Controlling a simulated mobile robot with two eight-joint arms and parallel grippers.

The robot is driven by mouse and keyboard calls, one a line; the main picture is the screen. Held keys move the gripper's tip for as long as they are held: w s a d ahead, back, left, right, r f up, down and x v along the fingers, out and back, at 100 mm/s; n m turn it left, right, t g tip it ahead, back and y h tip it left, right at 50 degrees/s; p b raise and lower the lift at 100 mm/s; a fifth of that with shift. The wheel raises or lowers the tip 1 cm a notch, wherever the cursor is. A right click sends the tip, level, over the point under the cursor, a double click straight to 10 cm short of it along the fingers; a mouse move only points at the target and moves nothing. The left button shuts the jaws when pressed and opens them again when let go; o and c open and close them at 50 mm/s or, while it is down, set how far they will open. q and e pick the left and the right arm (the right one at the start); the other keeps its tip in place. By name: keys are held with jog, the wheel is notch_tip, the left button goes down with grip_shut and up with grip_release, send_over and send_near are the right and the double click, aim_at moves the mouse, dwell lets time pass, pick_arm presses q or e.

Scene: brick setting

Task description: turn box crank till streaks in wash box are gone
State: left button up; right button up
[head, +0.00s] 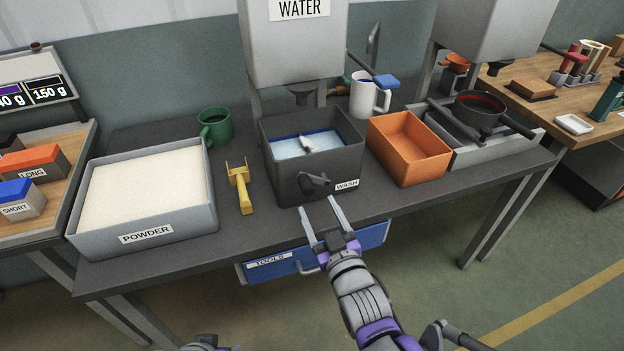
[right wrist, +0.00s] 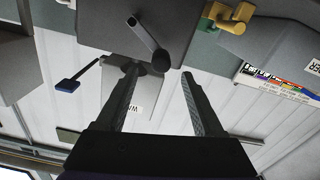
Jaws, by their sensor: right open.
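The dark grey wash box (head: 347,160), labelled WASH, stands on the table in the head view. It holds pale blue-white liquid (head: 293,147) with a small light paddle-like piece in it. No distinct streaks can be made out. A dark crank (head: 314,181) is on its front wall; it also shows in the right wrist view (right wrist: 148,42). My right gripper (head: 319,205) is open and empty just in front of the crank, fingers pointing at the box. In the right wrist view, the crank handle lies beyond and between the fingertips (right wrist: 160,72).
Left of the box are a yellow tool (head: 240,186), a green mug (head: 215,126) and the powder bin (head: 147,237). An orange bin (head: 408,147) stands close on its right. A water tank (head: 292,45) hangs above. A blue tools drawer (head: 300,262) sits under the table edge.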

aim_at(304, 181)
jog(key=b+x, duration=0.1)
jog(key=x, duration=0.9)
jog(key=shift+a, duration=0.1)
grip_shut()
jog(key=shift+f, duration=0.15)
dwell(0.9)
